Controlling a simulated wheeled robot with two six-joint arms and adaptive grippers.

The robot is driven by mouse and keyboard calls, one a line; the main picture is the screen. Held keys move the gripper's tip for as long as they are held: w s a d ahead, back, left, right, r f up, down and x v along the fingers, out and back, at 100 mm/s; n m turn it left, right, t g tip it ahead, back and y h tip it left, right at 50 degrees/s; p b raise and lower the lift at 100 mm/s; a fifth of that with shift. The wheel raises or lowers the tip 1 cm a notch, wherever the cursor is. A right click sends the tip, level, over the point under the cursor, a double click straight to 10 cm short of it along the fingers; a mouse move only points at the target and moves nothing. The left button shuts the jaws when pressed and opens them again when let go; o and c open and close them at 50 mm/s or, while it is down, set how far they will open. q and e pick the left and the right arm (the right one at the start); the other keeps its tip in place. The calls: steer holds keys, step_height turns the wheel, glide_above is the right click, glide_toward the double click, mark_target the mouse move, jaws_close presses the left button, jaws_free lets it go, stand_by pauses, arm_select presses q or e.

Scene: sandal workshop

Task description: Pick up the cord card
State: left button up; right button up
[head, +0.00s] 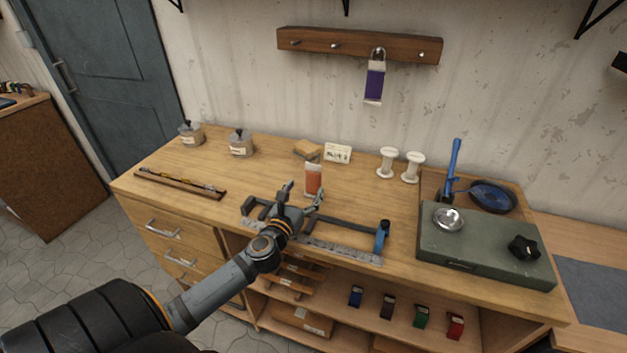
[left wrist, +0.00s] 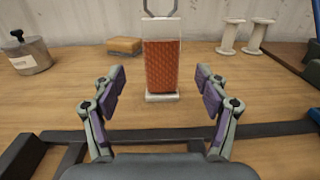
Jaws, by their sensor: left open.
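An orange-red cord card (head: 313,180) with white ends stands upright on the wooden bench, just beyond my left gripper (head: 302,194). In the left wrist view the cord card (left wrist: 162,65) shows a metal loop at its top, cut by the frame edge. There my left gripper (left wrist: 160,82) is open and empty, with one finger to each side of the card's line. The card looks a little beyond the fingertips, and I see no contact. A second card, purple (head: 375,82), hangs from a peg on the wall rack. My right gripper is not in view.
A dark bar frame with a metal ruler (head: 340,250) lies under my left gripper. Two white spools (head: 387,163), a yellow block (head: 307,149) and a small label stand behind. A green case (head: 485,250) is at right.

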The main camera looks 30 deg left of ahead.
mark_target(312, 181)
arm_select(q)
steer(key=shift+w+a, duration=0.1)
steer(key=shift+w, duration=0.6)
steer(key=shift+w+f, duration=0.15)
steer(key=shift+w, duration=0.1)
steer(key=shift+w+a+r, duration=0.15)
steer(key=shift+w+r, duration=0.05)
steer(key=shift+w, duration=0.35)
steer(key=x, duration=0.2)
steer(key=p+x, duration=0.1)
steer(key=shift+w+f, duration=0.2)
steer(key=shift+w, duration=0.2)
steer(key=shift+w+f, duration=0.1)
steer(key=shift+w, duration=0.05)
steer(key=shift+c, duration=0.4)
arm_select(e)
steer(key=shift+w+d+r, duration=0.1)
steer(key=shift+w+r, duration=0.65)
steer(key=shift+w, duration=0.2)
arm_select(q)
steer(key=shift+s, duration=0.2)
steer(key=shift+c, duration=1.1)
steer(key=c, duration=1)
